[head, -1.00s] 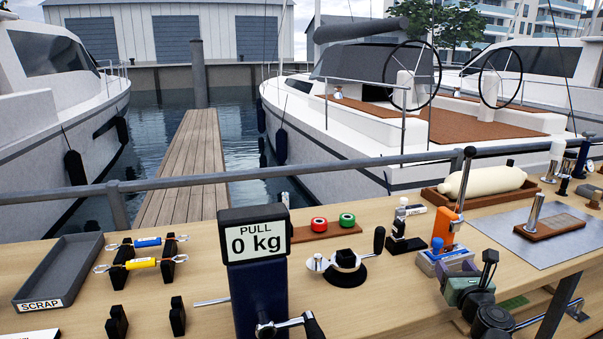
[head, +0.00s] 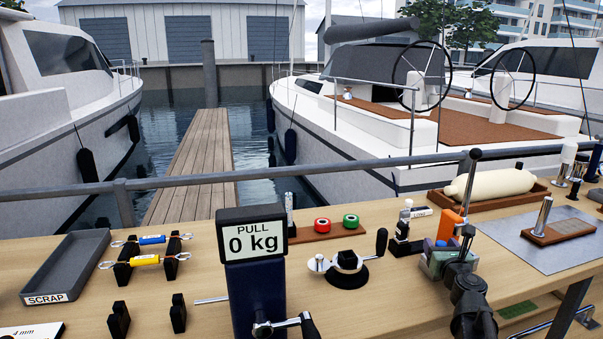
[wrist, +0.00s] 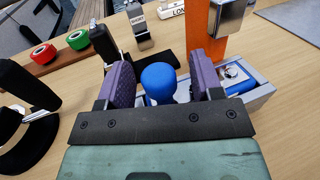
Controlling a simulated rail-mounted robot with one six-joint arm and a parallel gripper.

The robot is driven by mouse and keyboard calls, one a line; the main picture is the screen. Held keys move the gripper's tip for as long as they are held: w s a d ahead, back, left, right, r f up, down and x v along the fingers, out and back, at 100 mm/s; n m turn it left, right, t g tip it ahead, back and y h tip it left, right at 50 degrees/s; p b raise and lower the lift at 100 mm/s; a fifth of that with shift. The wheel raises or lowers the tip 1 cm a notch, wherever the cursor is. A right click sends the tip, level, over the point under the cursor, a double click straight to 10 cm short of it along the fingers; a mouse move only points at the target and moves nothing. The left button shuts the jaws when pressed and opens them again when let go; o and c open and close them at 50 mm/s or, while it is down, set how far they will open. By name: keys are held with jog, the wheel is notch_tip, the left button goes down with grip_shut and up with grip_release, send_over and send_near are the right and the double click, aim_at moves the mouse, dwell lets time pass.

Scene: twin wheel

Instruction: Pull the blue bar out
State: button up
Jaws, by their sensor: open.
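In the wrist view a round blue knob (wrist: 158,80) stands between the two purple fingers of my open gripper (wrist: 163,73), with a gap on each side. Beyond it is a grey-blue housing (wrist: 262,92) with a blue piece (wrist: 240,87) in it, beside an orange upright (wrist: 203,30). I cannot tell whether knob and blue piece are one bar. In the head view my gripper (head: 437,248) is at the front of the orange upright (head: 447,225) and hides most of the housing. Another blue bar (head: 152,240), with ring ends, lies across black stands at the left.
A board with a red and a green ring (head: 336,227), a crank device (head: 347,268) and a black-and-silver stamp (head: 403,236) stand left of my gripper. The PULL display (head: 251,237) reads 0 kg. A metal sheet (head: 560,258) lies to the right.

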jog(key=shift+c, duration=0.2)
jog(key=c, duration=1)
jog(key=o, duration=1)
jog(key=shift+o, duration=0.2)
